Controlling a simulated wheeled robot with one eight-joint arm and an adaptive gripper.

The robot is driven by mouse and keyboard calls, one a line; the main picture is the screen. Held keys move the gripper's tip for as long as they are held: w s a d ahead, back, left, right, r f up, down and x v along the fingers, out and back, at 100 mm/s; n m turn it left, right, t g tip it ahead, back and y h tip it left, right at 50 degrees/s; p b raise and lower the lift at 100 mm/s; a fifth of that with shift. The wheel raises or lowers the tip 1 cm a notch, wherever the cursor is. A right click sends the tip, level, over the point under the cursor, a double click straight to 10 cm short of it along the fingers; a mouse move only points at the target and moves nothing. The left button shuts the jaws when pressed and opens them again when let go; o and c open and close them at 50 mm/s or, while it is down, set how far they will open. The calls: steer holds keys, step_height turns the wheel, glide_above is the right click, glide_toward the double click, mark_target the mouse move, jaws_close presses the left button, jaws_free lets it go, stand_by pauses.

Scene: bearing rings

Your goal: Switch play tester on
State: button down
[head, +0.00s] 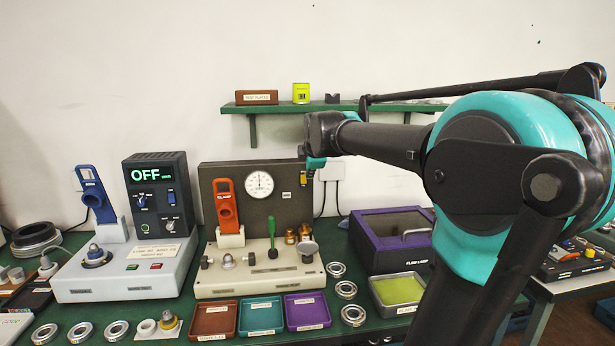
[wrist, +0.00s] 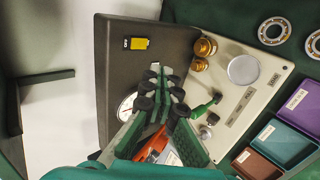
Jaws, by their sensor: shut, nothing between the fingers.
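The dial-gauge tester (head: 238,182), which looks like the play tester, has a dark upright panel with a round white dial (head: 259,184) behind a cream base (head: 215,283). A small yellow and black switch-like part (head: 303,178) sits at the panel's upper right. It also shows in the wrist view (wrist: 136,44); its position is too small to read. My gripper (head: 316,162) is in front of the panel's upper right, close to the yellow part in the picture.
A grey tester (head: 125,275) with a lit OFF display (head: 151,175) stands at left. The cream base carries an orange clamp (head: 225,205), green lever (head: 272,238) and brass pieces. Coloured trays (head: 260,316) and bearing rings (head: 346,290) lie in front. A purple box (head: 392,240) stands right; a shelf (head: 370,107) hangs above.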

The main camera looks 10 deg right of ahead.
mark_target(303, 179)
steer(key=shift+w+r+x, duration=0.25)
steer(key=shift+r+x, duration=0.05)
steer(key=shift+x, duration=1.7)
steer(key=shift+w+r+x, duration=0.25)
steer(key=shift+w+x, duration=0.05)
steer(key=shift+x, duration=1.7)
steer(key=shift+w+r+x, duration=0.25)
steer(key=shift+r+x, duration=0.05)
steer(key=shift+x, duration=1.7)
steer(key=shift+w+f, duration=0.2)
steer(key=shift+w, duration=0.1)
steer(key=shift+r, duration=0.15)
